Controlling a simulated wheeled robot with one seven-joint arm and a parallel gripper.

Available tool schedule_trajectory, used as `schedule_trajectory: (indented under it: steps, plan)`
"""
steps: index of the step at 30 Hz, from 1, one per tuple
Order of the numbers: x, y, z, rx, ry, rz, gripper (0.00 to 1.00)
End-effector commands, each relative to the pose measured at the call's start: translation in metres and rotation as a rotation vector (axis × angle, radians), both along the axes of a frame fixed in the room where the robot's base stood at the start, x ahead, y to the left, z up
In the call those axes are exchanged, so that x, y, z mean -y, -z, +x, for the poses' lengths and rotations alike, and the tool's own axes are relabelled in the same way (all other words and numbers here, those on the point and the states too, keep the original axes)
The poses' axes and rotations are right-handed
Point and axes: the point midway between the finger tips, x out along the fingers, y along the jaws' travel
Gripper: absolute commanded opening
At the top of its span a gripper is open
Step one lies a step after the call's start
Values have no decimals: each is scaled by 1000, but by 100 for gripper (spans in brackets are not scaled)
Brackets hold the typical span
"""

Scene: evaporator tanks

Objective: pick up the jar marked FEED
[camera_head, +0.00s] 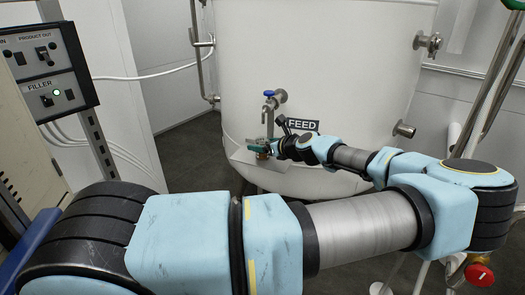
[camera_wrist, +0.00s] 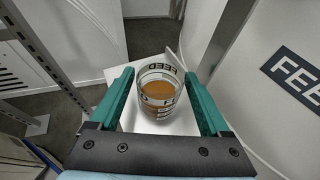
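The FEED jar (camera_wrist: 160,92) is clear glass with dark FEED lettering and brown-orange liquid inside. It stands upright on a small white shelf (camera_wrist: 122,72). In the head view this shelf (camera_head: 245,160) juts from the white tank, and the jar is small and mostly hidden by my gripper. My gripper (camera_wrist: 158,72) has green fingers, one on each side of the jar. They are open, with narrow gaps between fingers and glass. In the head view my gripper (camera_head: 262,146) is at the shelf, below the blue-handled tap (camera_head: 270,100).
The white tank (camera_head: 320,60) fills the back, with a dark FEED label (camera_head: 302,125) and pipe fittings (camera_head: 404,129) on its right side. A control panel (camera_head: 45,70) with a lit green FILLER light stands at the left. A metal rack post (camera_wrist: 30,45) is left of the shelf.

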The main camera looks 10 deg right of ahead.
Motion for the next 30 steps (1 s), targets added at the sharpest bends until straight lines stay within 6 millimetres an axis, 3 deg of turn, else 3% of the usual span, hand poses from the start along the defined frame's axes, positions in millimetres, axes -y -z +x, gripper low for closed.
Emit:
schedule_trajectory:
  steps: [2,21,30]
  plan:
    - [0,0,0,0,0,0,70]
    - [0,0,0,0,0,0,0]
    - [0,-1,0,1,0,0,0]
